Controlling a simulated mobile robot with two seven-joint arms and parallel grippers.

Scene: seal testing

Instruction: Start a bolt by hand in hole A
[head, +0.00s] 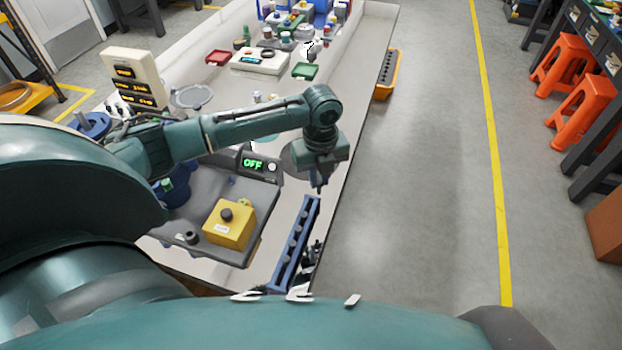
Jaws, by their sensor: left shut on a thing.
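My left gripper (318,186) points down above the far end of a long blue rack (292,250) at the table's right edge. Its fingers are shut on a small dark thing, too small here to tell for sure as a bolt. The rack has a row of openings along it. Dark small parts lie beside its right side near the table edge. No hole marked A can be made out. My right gripper is not in view.
A grey panel with a yellow box (229,223) and black knob stands left of the rack. Behind it is a display (253,163) reading OFF. Farther back are a white scale (261,60), a red tray (217,57) and a green tray (305,71).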

